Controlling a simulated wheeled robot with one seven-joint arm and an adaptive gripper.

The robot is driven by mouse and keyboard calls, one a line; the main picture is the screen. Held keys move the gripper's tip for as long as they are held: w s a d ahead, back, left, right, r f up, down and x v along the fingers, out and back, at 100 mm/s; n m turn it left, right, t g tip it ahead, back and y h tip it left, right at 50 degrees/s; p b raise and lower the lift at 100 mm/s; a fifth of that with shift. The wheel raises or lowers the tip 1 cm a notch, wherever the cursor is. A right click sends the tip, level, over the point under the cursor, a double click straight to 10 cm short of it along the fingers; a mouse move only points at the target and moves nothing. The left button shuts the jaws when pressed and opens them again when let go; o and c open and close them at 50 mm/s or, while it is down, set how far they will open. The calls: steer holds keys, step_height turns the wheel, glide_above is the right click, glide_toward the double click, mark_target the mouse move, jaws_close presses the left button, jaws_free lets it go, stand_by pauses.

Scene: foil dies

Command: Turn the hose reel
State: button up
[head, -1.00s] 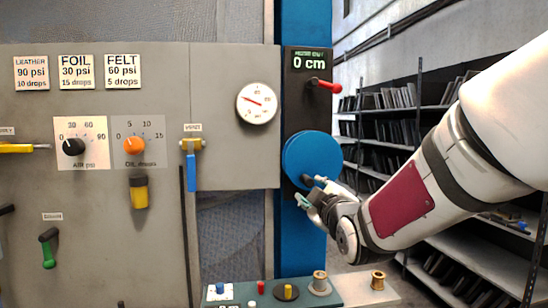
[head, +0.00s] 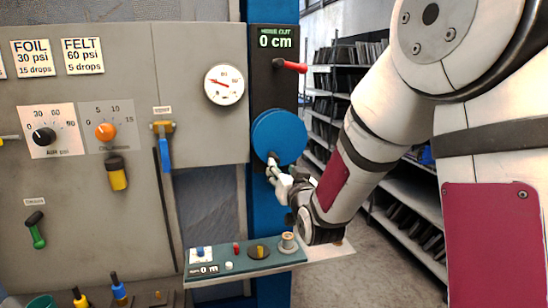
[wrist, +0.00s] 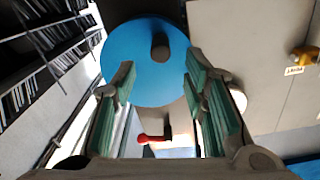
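The hose reel is a blue disc (head: 280,138) on a blue column, with a dark peg standing out from its face. In the wrist view the disc (wrist: 125,65) fills the upper middle, and the peg (wrist: 160,48) lies in line with the gap between my fingers. My gripper (head: 272,166) is at the disc's lower front edge in the head view. In the wrist view my gripper (wrist: 158,68) is open, with green pads either side of the gap. Whether a finger touches the peg I cannot tell. A display (head: 277,41) above reads 0 cm.
A red-handled lever (head: 290,66) sticks out above the reel. A pressure gauge (head: 223,84) and a grey panel with dials lie left. A control ledge (head: 245,267) with buttons and a spool juts out below. Shelves (head: 400,250) stand behind my arm at right.

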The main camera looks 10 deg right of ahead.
mark_target(274, 158)
steer(key=w, duration=0.9)
steer(key=shift+w+p, duration=0.3)
steer(key=shift+w, duration=0.05)
jaws_close()
